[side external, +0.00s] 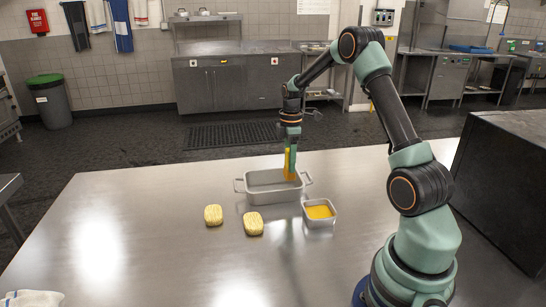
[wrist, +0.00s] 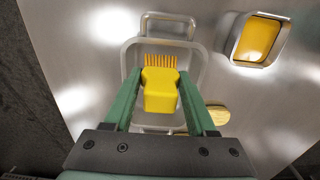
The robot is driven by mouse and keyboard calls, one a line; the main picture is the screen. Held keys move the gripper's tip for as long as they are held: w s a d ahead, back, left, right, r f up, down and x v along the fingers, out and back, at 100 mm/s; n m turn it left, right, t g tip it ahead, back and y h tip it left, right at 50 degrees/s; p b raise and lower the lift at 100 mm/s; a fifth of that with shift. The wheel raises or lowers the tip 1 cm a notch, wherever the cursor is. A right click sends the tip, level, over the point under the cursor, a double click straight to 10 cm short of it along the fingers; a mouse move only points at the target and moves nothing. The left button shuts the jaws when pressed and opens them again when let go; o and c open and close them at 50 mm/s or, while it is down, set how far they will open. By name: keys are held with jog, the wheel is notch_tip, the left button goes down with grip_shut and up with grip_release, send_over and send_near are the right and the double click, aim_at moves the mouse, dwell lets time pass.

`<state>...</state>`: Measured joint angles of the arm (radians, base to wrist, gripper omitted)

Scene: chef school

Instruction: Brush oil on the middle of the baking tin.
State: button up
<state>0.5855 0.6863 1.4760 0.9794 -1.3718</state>
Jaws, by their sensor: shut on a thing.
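The baking tin (side external: 272,208) is a grey metal pan with a handle at each end, standing on the steel table. In the wrist view the tin (wrist: 128,56) lies beneath the brush. My gripper (side external: 291,150) is above the tin's right half in the side view. It is shut on a yellow brush (wrist: 160,92), whose bristles point away from the wrist. In the side view the brush (side external: 289,163) hangs down, its lower end overlapping the tin's inside. Whether the bristles touch the tin's floor cannot be told. A small metal dish (side external: 320,222) holds yellow oil (side external: 320,211).
The oil dish also shows in the wrist view (wrist: 234,54). A white cloth (side external: 32,298) lies at the table's near left.

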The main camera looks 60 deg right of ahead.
aim_at(291, 179)
jog(key=shift+f, duration=2)
jog(key=shift+w+a+f, duration=0.2)
jog(key=shift+f, duration=0.15)
jog(key=shift+w+a, duration=3.6)
jog(key=shift+s+d, duration=3.85)
jog(key=shift+s+a, duration=0.25)
jog(key=shift+a, duration=0.4)
jog(key=shift+w+a, duration=3.7)
jog(key=shift+s+d, duration=3.85)
jog(key=shift+d, duration=0.05)
jog(key=shift+r, duration=4)
